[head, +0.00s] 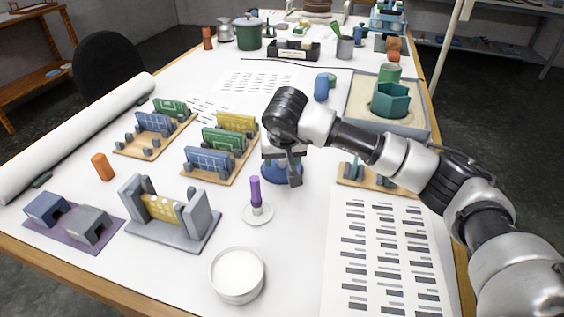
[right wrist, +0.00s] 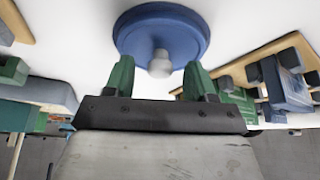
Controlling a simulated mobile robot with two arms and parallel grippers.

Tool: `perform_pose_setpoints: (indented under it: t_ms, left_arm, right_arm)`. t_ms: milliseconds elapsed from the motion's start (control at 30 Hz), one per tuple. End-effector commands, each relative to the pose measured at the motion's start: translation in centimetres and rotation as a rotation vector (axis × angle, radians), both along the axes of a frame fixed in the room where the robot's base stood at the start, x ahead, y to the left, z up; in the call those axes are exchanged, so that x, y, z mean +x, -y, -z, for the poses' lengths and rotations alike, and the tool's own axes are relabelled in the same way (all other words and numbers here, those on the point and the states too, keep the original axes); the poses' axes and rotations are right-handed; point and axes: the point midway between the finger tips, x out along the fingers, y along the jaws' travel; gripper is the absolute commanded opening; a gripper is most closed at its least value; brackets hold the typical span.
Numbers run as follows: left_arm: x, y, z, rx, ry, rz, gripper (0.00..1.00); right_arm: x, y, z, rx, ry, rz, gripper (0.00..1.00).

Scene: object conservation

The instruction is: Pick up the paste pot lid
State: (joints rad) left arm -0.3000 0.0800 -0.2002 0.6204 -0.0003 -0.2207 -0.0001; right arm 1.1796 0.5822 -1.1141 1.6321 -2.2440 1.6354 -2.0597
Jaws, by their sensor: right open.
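The paste pot lid, a round blue disc (right wrist: 140,30) with a small pale knob (right wrist: 160,64), lies under my right gripper in the right wrist view. In the head view its blue edge (head: 280,176) shows below the right gripper (head: 287,162), which partly hides it. The right gripper's green fingers also show in the right wrist view (right wrist: 160,76). They are open and apart, with the knob appearing between and just beyond their tips. Whether they touch it I cannot tell. A round white pot (head: 238,276) stands near the front of the table. My left gripper is not in view.
A purple-handled tool (head: 256,194) stands on a small white dish (head: 258,215) just in front of the lid. Wooden boards with coloured pieces (head: 222,148) lie to the left. A grey block stand (head: 172,232) is front left. A printed sheet (head: 384,255) lies front right.

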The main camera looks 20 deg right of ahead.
Motion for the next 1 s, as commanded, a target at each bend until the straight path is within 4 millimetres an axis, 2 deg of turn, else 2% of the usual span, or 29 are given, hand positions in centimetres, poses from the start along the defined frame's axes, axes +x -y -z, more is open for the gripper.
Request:
perform_pose_setpoints:
  t_ms: [233,500,600,867,1000]
  left_arm:
    - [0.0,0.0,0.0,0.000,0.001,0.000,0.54]
    - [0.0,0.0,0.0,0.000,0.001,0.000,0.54]
    - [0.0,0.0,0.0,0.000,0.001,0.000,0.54]
    - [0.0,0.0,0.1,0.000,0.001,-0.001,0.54]
    - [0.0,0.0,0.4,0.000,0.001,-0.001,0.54]
  right_arm:
    - [0.1,0.0,0.2,0.001,0.001,0.000,0.54]
    - [0.1,0.0,0.1,0.000,0.001,0.000,0.13]
    - [0.1,0.0,0.1,0.000,0.001,0.000,0.00]
    - [0.1,0.0,-0.1,0.000,0.002,0.000,0.00]
    - [0.2,0.1,-1.2,-0.001,0.005,0.001,0.00]
